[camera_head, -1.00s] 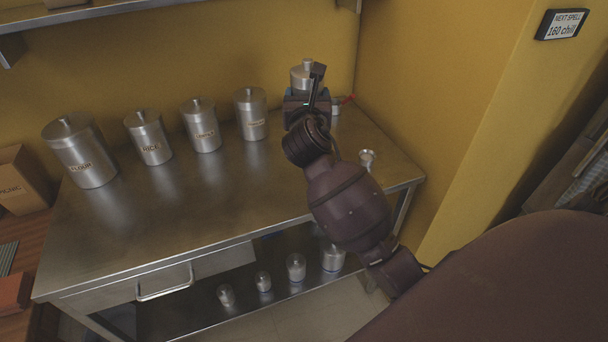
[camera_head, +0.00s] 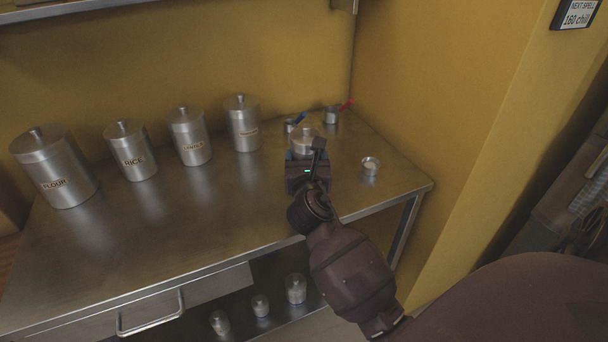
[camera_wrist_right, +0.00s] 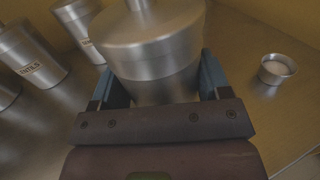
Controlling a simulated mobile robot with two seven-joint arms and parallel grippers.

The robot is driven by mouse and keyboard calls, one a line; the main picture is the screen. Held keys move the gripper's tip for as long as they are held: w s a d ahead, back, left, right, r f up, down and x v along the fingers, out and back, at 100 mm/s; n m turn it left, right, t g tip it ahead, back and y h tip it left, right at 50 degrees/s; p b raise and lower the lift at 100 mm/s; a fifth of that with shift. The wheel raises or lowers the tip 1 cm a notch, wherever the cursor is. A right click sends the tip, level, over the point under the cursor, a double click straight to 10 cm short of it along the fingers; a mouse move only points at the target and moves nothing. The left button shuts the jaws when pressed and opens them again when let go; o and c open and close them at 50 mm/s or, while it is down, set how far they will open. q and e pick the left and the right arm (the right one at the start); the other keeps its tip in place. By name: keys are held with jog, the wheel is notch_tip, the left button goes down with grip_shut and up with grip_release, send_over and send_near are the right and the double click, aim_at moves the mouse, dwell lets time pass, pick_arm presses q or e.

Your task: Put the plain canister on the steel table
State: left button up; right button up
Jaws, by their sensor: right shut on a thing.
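The plain canister (camera_head: 303,138) is steel with a knobbed lid, and no label shows on it. It is at the right part of the steel table (camera_head: 215,222), to the right of the labelled canisters. My right gripper (camera_head: 308,165) is shut on it, and in the right wrist view the blue fingers stand on both sides of the canister (camera_wrist_right: 155,60). It looks upright. Its lower part is hidden by the gripper, so I cannot tell whether its base touches the tabletop. My left gripper is not in view.
Labelled canisters stand in a row: flour (camera_head: 55,170), rice (camera_head: 131,152), lentils (camera_head: 190,138) and another (camera_head: 243,125). A small cup (camera_head: 370,166) is to the right. Blue-handled (camera_head: 291,125) and red-handled (camera_head: 333,115) cups are behind. Small canisters (camera_head: 296,289) stand on the lower shelf.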

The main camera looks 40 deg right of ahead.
notch_tip(320, 180, down, 5)
jog(key=shift+r+b, duration=0.1)
jog(key=shift+b, duration=0.75)
jog(key=shift+r, duration=0.2)
jog(key=shift+f, duration=0.2)
jog(key=o, duration=0.9)
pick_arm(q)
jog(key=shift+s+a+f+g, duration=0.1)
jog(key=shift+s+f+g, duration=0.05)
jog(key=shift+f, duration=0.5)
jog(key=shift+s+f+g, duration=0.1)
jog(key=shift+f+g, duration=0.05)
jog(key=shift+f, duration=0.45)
pick_arm(e)
jog(key=shift+o, duration=0.6)
jog(key=shift+r, duration=0.2)
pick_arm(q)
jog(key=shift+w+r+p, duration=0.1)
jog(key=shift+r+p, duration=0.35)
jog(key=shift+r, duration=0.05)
pick_arm(e)
jog(key=v, duration=1.2)
